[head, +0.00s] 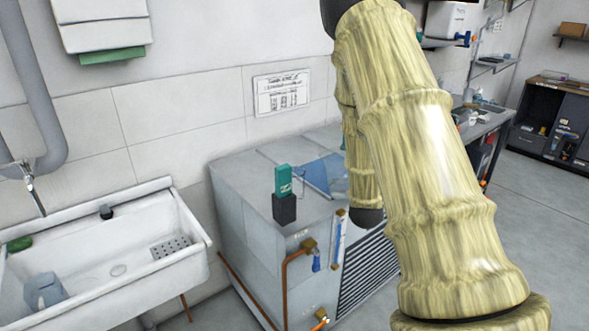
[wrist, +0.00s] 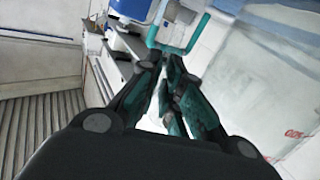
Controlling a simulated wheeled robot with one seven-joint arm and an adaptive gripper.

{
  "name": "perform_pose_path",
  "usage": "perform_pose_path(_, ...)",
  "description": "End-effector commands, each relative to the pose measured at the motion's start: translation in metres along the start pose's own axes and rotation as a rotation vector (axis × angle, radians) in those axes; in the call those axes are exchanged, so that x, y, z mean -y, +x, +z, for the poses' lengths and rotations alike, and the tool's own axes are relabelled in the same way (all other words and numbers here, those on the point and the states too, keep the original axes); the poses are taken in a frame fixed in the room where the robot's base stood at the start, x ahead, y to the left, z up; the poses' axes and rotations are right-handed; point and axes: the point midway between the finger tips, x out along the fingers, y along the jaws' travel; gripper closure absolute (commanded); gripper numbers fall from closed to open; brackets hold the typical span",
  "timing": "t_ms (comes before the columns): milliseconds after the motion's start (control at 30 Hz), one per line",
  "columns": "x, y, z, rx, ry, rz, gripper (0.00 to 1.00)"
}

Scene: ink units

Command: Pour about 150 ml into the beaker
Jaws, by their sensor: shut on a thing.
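My gripper (wrist: 166,62) shows in the wrist view, its dark teal fingers close together. They are shut at a teal, U-shaped handle-like piece (wrist: 180,47) just beyond the tips; what it belongs to is unclear. A large pale, cloudy surface with red marks (wrist: 270,85) fills the right side of that view; I cannot tell if it is part of a vessel. In the head view my pale yellow arm covers the middle and right, and the gripper does not show. No beaker can be made out clearly in either view.
A grey metal cabinet (head: 240,205) stands in the middle, with a teal item (head: 283,179) on a black block (head: 284,208) and a blue panel (head: 322,175) on top. A white sink (head: 100,245) is at left. A workbench (head: 488,122) stands behind my arm; floor shows at right.

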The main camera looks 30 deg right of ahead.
Motion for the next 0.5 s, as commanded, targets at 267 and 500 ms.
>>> perform_pose_path(267,0.015,-0.002,-0.028,-0.009,-0.182,0.000,1.00)
perform_pose_path(500,0.031,-0.003,-0.044,-0.014,-0.338,0.001,1.00)
